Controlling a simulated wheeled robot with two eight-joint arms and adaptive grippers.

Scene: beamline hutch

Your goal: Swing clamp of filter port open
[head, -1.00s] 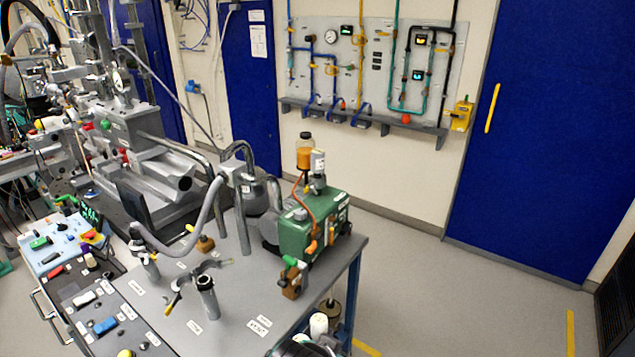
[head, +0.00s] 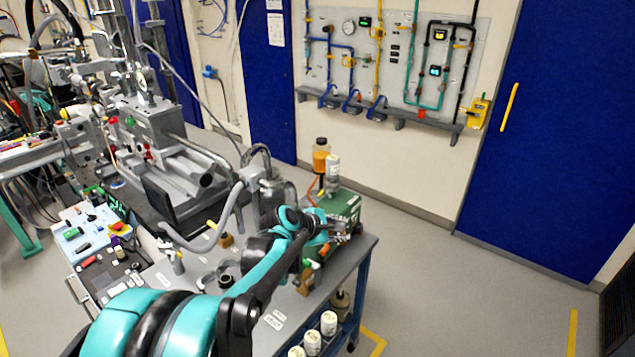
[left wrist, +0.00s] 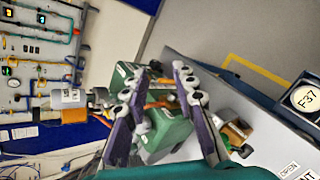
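The green pump (head: 343,203) stands at the right end of the grey bench, partly hidden behind my left arm. An amber jar (head: 321,160) and a pale canister (head: 332,168) stand above the pump. My left gripper (head: 346,230) is at the pump's front right side in the head view. My right gripper is not in view.
A brown valve block (head: 305,280) with a green handle sits on the bench edge near my arm. A grey hose (head: 215,232) arches over the bench. White canisters (head: 328,322) stand low beside the bench. The floor to the right is clear.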

